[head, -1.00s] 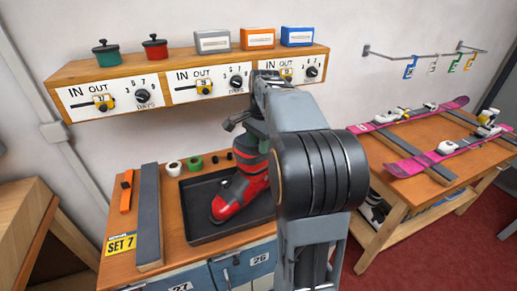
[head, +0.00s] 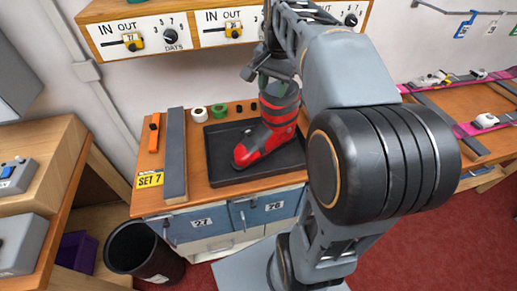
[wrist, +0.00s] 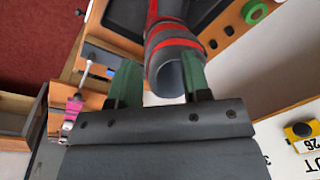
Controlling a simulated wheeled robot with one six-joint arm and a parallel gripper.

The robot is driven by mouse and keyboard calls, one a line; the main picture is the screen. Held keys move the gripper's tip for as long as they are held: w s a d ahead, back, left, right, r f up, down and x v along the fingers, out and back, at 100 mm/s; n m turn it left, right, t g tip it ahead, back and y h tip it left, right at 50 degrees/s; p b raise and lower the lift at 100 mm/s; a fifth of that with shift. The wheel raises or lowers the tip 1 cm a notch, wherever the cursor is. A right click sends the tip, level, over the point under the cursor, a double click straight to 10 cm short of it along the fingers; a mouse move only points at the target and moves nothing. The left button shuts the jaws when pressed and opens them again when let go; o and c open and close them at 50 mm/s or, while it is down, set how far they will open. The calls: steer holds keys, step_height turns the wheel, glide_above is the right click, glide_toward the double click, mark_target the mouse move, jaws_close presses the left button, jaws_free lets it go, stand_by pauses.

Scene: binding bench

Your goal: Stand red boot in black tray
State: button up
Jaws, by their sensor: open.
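The red boot (head: 276,124), red with grey and black bands, stands upright in the black tray (head: 222,140), its toe to the left in the head view. My gripper (head: 268,80) is just above the boot's top, partly hidden by my arm. In the wrist view, my gripper (wrist: 158,82) has its two green fingers apart, one on each side of the open grey cuff of the boot (wrist: 170,50). I cannot tell whether a finger touches the cuff. The tray (wrist: 124,16) also shows beyond it.
A grey bar (head: 175,155) and an orange tool (head: 154,133) lie left of the tray. White (head: 200,114) and green (head: 219,111) rolls sit behind it. The dial shelf (head: 190,45) overhangs the bench. A bin (head: 143,252) stands on the floor. The ski bench (head: 480,112) is at right.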

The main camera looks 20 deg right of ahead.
steer(key=s+a+f+n+t, duration=0.2)
steer(key=s+a+f+n, duration=0.7)
steer(key=f, duration=0.3)
steer(key=shift+s+a+n+t, duration=0.4)
steer(key=shift+s+n, duration=0.5)
steer(key=shift+d+f, duration=0.1)
